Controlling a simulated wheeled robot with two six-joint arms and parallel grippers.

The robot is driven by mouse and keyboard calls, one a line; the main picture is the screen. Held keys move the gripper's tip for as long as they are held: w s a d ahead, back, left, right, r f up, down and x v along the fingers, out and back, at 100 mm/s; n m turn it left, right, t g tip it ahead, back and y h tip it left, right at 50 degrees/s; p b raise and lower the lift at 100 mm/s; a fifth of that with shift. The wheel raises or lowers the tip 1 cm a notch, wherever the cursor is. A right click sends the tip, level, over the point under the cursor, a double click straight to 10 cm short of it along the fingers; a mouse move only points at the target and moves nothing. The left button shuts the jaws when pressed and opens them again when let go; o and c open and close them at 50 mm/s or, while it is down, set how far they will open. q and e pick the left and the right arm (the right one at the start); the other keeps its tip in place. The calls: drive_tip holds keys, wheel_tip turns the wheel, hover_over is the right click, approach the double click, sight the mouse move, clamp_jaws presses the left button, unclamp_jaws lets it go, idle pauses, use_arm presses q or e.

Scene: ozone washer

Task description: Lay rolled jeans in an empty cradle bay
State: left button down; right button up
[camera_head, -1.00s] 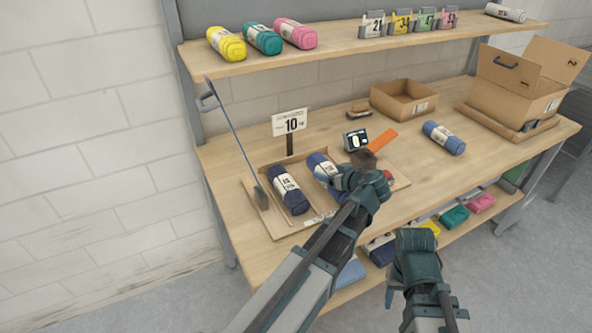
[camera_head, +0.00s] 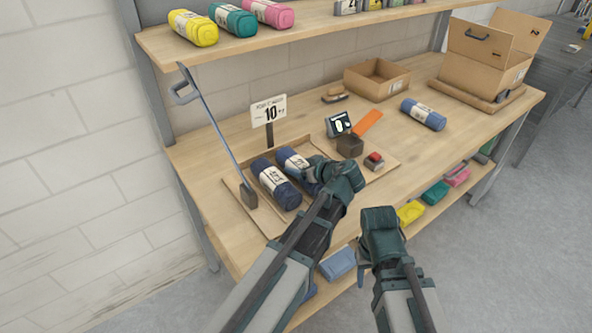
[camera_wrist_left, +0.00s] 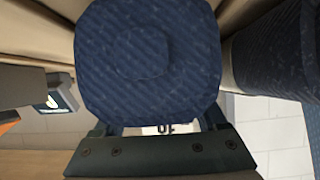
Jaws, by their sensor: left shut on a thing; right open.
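My left gripper (camera_head: 314,174) is shut on a blue rolled pair of jeans (camera_head: 291,160) with a white label band. In the left wrist view the held roll (camera_wrist_left: 145,55) is seen end-on between the jaws. A darker navy roll (camera_head: 272,178) lies close on its left in the wooden cradle (camera_head: 268,222), and its side shows at the right of the wrist view (camera_wrist_left: 270,55). I cannot tell whether the held roll touches the cradle floor, as the gripper hides part of it. My right gripper (camera_head: 379,222) is open and empty in front of the table edge.
A "10" sign (camera_head: 269,111) stands behind the cradle, and a long-handled tool (camera_head: 215,125) leans at its left. A small display (camera_head: 339,124), dark block (camera_head: 349,145) and red button (camera_head: 375,160) are at right. Another blue roll (camera_head: 423,114) lies farther right.

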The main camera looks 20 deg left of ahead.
use_arm(q)
drive_tip(key=shift+d+r, duration=0.15)
drive_tip(key=shift+f, duration=0.25)
unclamp_jaws()
drive_tip(key=shift+r, duration=0.1)
use_arm(e)
drive_tip(key=shift+d, duration=0.1)
use_arm(q)
drive_tip(key=shift+s+r, duration=0.1)
drive_tip(key=shift+r, duration=0.15)
use_arm(e)
drive_tip(key=shift+r, duration=0.2)
